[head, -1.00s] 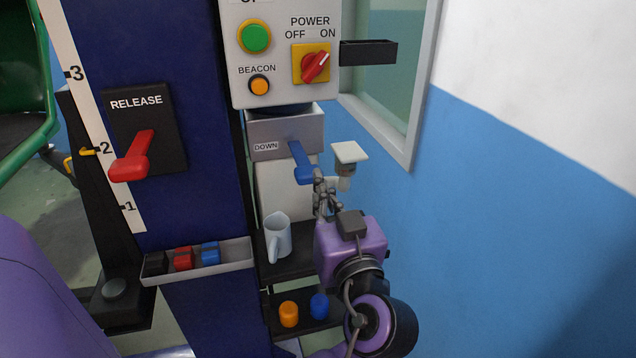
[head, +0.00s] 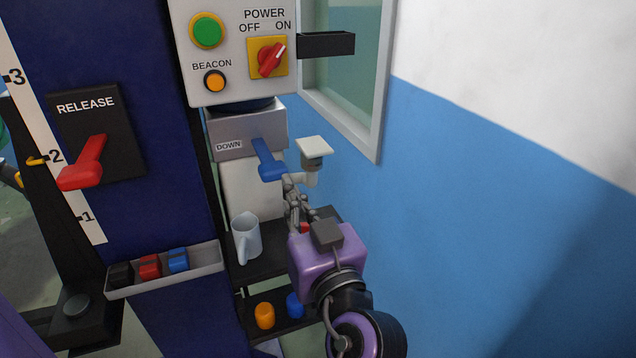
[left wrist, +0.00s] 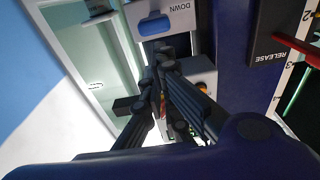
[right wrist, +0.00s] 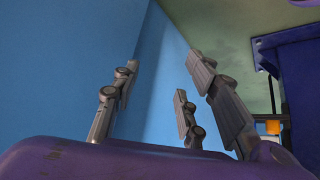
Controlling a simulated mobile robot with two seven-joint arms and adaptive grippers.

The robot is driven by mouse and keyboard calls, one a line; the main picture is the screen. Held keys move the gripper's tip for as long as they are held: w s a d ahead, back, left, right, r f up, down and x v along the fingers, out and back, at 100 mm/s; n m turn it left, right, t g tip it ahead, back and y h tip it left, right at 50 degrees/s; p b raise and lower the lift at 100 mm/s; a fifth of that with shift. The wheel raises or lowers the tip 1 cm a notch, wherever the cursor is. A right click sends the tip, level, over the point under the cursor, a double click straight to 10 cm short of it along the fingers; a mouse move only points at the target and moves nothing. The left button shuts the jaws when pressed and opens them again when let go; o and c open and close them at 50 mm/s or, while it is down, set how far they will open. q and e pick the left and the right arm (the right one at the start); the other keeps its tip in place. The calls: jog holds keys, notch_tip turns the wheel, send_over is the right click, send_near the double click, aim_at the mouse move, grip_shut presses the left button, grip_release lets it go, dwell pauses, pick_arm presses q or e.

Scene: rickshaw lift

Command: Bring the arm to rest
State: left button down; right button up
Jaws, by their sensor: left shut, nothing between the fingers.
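My left gripper (head: 291,186) is shut and empty, just below the blue lever (head: 267,160) on the grey box marked DOWN (head: 232,128). I cannot tell if its fingertips touch the lever. In the left wrist view the shut fingers (left wrist: 163,55) point toward the DOWN panel (left wrist: 178,12) and the blue lever (left wrist: 153,26). My right gripper is outside the head view. In the right wrist view its fingers (right wrist: 165,95) stand apart with nothing between them, in front of the blue wall (right wrist: 45,70).
A mug (head: 246,238) stands on a dark shelf left of my left gripper. Orange (head: 264,316) and blue (head: 295,305) pieces sit lower. A white-capped fitting (head: 314,150) is close by. The red RELEASE lever (head: 84,165) is on the blue column. Free room lies right, before the wall.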

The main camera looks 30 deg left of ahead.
pick_arm(q)
jog(key=w+d+f+m+t+h+p, duration=0.1)
jog(key=w+d+f+m+t+h, duration=0.3)
jog(key=w+d+f+m+h, duration=0.35)
jog(key=s+d+f+m+g+h+p, duration=0.25)
jog(key=d+f+m+h, duration=0.2)
jog(key=f, duration=0.65)
jog(key=s+a+f+g+h+p, duration=0.2)
jog(key=s+f+h+p, duration=0.1)
jog(key=s+f, duration=1.05)
jog(key=s+a+f+n+g+p, duration=0.1)
jog(key=s+a+f, duration=0.1)
jog(key=s, duration=0.7)
jog(key=s+a+f+g+p, duration=0.1)
jog(key=s+a+f+g, duration=0.1)
jog(key=s, duration=0.7)
notch_tip(320, 180, down, 2)
jog(key=shift+s+a+f+n, duration=0.2)
jog(key=shift+s+a+n, duration=0.2)
jog(key=shift+a, duration=0.1)
pick_arm(e)
jog(key=w+a+r, duration=0.1)
jog(key=w+r, duration=0.2)
jog(key=r, duration=0.6)
jog(key=shift+t, duration=0.4)
